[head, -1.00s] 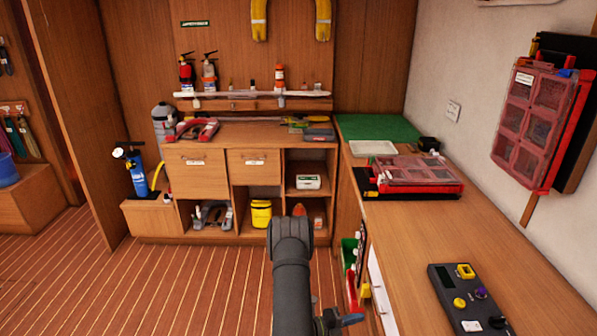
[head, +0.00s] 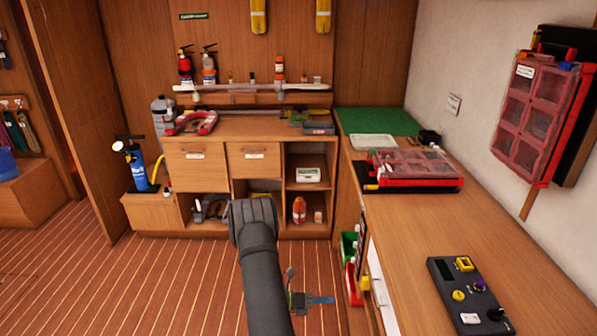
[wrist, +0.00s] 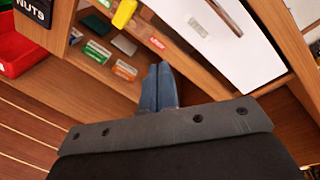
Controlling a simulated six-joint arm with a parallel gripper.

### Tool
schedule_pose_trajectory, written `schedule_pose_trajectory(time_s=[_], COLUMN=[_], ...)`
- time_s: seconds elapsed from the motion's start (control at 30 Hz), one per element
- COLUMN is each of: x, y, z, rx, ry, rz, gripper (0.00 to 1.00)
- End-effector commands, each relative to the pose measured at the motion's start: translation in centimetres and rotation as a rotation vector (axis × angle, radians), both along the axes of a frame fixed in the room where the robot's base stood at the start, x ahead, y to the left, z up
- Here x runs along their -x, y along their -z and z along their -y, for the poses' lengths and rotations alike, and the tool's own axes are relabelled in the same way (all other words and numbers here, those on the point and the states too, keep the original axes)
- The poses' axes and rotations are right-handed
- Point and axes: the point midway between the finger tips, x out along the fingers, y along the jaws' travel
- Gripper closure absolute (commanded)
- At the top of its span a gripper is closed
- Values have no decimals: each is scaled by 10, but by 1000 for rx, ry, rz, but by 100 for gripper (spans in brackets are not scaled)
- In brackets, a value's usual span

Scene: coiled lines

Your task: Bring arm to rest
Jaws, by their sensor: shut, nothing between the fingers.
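My arm (head: 262,285) rises from the bottom middle of the head view, its dark elbow in front of the low cabinet. My gripper (head: 322,300) shows small and blue to the right of the arm, above the striped floor and left of the counter's side. In the wrist view its two blue fingers (wrist: 159,90) lie side by side, shut and empty. Beyond them is an open compartment of small boxes, one green and white (wrist: 97,51). No contact between the fingers and these things can be made out.
The counter (head: 425,235) runs along the right, with a dark control box (head: 465,290) and a red organizer case (head: 415,168). Green and red bins (head: 349,247) hang at its side, near my gripper. The low cabinet (head: 240,170) stands ahead. Striped floor (head: 150,290) is clear at left.

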Motion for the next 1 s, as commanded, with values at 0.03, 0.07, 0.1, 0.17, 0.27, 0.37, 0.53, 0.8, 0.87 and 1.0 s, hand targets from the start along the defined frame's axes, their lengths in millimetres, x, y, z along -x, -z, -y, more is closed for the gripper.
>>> schedule_pose_trajectory(time_s=[0.03, 0.07, 0.1, 0.17, 0.27, 0.37, 0.53, 0.8, 0.87, 1.0], x=[-4, -6, -9, -14, -20, -28, -40, -59, -57, -57], y=[-4, -5, -7, -11, -16, -23, -33, -49, -42, -35], z=[-3, -4, -6, -10, -15, -22, -33, -49, -35, -18], rx=[-19, -30, -47, -71, -108, -147, -211, -303, -299, -299], ry=[17, 27, 42, 63, 103, 144, 216, 338, 340, 337], rz=[54, 86, 131, 197, 308, 419, 605, 881, 876, 875], gripper=[100, 100, 100, 100, 100, 100, 100, 100, 100, 100])
